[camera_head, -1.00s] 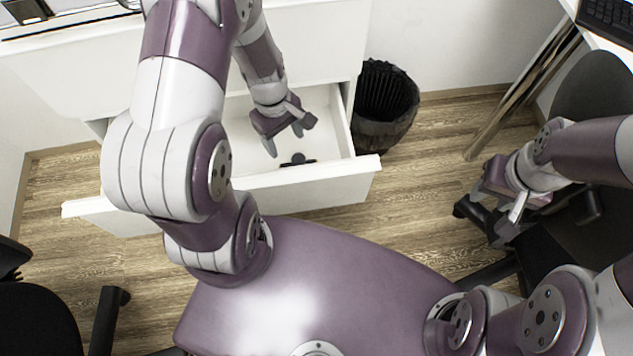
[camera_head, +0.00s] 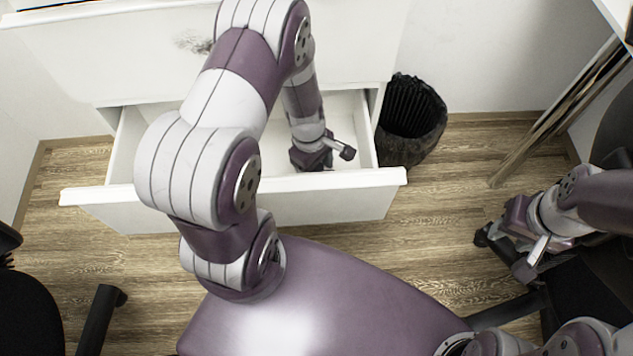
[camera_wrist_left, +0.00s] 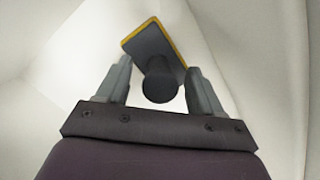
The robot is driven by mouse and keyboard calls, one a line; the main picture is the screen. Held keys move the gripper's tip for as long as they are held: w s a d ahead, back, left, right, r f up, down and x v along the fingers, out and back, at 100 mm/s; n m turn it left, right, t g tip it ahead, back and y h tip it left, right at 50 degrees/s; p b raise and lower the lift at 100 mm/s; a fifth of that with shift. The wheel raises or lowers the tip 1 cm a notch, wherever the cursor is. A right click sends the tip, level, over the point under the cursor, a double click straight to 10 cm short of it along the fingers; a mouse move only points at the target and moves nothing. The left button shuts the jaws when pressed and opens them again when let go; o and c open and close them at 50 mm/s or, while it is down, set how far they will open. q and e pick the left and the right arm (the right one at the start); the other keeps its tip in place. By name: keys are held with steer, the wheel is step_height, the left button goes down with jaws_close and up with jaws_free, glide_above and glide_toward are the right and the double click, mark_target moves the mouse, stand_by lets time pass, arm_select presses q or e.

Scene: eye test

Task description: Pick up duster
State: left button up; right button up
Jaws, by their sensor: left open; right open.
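The duster (camera_wrist_left: 150,45) shows in the left wrist view as a dark grey block with a yellow edge and a round dark knob (camera_wrist_left: 160,82). It lies in the open white drawer (camera_head: 300,185). My left gripper (camera_wrist_left: 159,68) is open, its two grey fingers on either side of the duster and its knob; I cannot tell whether they touch it. In the head view my left gripper (camera_head: 314,157) is down inside the drawer, its fingertips and the duster hidden behind the drawer front. My right gripper (camera_head: 512,250) is open and empty, at the right over a dark chair.
The drawer's walls stand around my left gripper, with free floor inside to its left. A black-lined waste bin (camera_head: 412,120) stands right of the drawer. Black chairs (camera_head: 35,315) are at the lower left and right. A metal table leg (camera_head: 560,110) stands at the right.

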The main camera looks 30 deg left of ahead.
arm_select(q)
steer(key=shift+r, duration=0.15)
steer(key=shift+c, duration=1.2)
jaws_close()
step_height(320, 180, up, 10)
steer(key=p, duration=0.5)
steer(key=shift+p, duration=0.35)
steer(key=c, duration=0.7)
jaws_free()
steer(key=shift+c, duration=0.5)
